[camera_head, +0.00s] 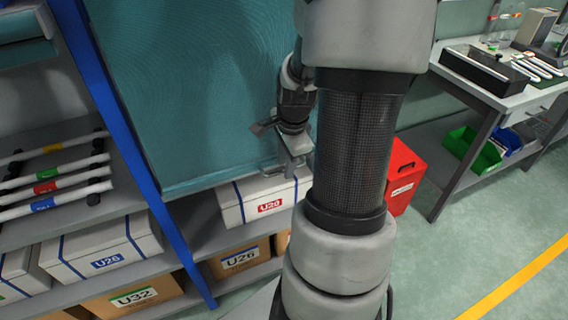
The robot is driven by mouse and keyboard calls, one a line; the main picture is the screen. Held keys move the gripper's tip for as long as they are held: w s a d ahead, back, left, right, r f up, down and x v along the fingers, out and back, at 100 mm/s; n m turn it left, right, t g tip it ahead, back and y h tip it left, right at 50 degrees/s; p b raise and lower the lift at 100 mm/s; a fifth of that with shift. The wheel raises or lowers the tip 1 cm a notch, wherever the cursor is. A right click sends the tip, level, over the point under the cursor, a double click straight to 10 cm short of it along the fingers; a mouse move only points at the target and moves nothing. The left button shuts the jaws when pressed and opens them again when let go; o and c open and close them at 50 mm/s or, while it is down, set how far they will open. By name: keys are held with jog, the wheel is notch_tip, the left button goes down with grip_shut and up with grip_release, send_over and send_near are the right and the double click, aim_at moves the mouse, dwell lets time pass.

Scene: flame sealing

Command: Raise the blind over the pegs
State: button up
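The blind (190,85) is a teal ribbed sheet hanging in front of the shelving bay, right of the blue upright. It is lowered, with its bottom edge just above the white boxes on the lower shelf. No pegs show; the area behind the blind is hidden. My gripper (291,150) points down in front of the blind's lower right part, close to its bottom edge. I cannot tell whether it touches the blind or grips anything. My own arm covers the blind's right side.
A blue upright (120,130) borders the blind on the left. White tubes with coloured bands (50,175) lie on a rack beside it. A white box labelled U20 (262,200) sits below the blind. A red bin (403,180) and a workbench (490,90) stand right.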

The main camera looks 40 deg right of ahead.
jog(key=shift+f, duration=0.15)
jog(key=shift+c, duration=0.3)
grip_shut()
